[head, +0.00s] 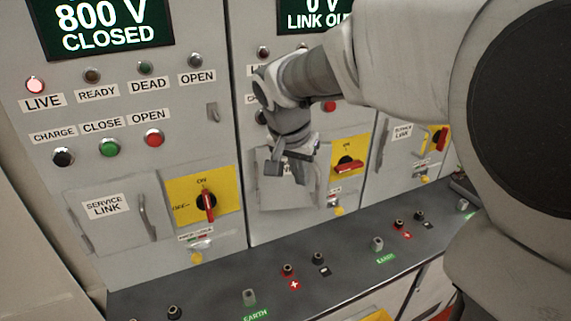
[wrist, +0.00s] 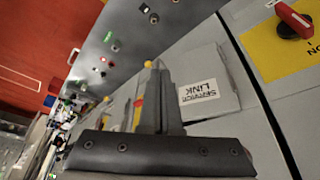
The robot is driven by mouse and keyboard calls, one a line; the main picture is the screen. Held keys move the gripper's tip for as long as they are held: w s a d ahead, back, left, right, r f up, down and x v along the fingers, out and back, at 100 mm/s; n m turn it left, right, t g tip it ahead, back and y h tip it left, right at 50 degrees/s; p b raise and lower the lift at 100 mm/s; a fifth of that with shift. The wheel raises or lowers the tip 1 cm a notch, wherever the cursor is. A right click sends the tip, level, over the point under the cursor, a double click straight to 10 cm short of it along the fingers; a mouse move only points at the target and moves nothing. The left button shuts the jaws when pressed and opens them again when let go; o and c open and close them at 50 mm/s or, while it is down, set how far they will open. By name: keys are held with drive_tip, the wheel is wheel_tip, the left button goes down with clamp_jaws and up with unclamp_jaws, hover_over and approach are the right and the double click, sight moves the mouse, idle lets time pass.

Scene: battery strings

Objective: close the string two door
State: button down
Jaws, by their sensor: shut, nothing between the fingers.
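The string two door is the small grey service link door (head: 291,198) on the middle cabinet in the head view, partly hidden behind my gripper (head: 284,162). In the wrist view the same door (wrist: 218,104) shows with its "SERVICE LINK" label upside down. It looks close to flush with its panel; I cannot tell whether it is fully shut. My gripper's fingers (wrist: 157,72) are together and empty, in front of the panel beside the door. Whether they touch it is unclear. The door's handle is not clear in either view.
The left cabinet has its own service link door (head: 105,222) and yellow switch plate (head: 185,207). String two's yellow switch plate (head: 352,147) with a red handle sits right of my gripper. A dark ledge (head: 215,293) with terminals runs below the cabinets.

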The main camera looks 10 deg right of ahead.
sight(316, 186)
drive_tip(key=w+d+f+p, duration=0.2)
drive_tip(key=w+d+f, duration=0.2)
drive_tip(key=f, duration=0.5)
drive_tip(key=shift+w+d, duration=0.15)
drive_tip(key=shift+w, duration=1)
drive_tip(key=shift+w+f, duration=0.1)
drive_tip(key=shift+w+d+n+y, duration=0.3)
drive_tip(key=shift+w+d+n, duration=0.2)
drive_tip(key=shift+w+n, duration=0.35)
drive_tip(key=shift+w+d+n+t, duration=0.2)
drive_tip(key=shift+w+n+t, duration=0.15)
drive_tip(key=shift+w, duration=0.45)
drive_tip(key=shift+w+d, duration=0.1)
drive_tip(key=shift+w, duration=0.5)
drive_tip(key=shift+s, duration=0.2)
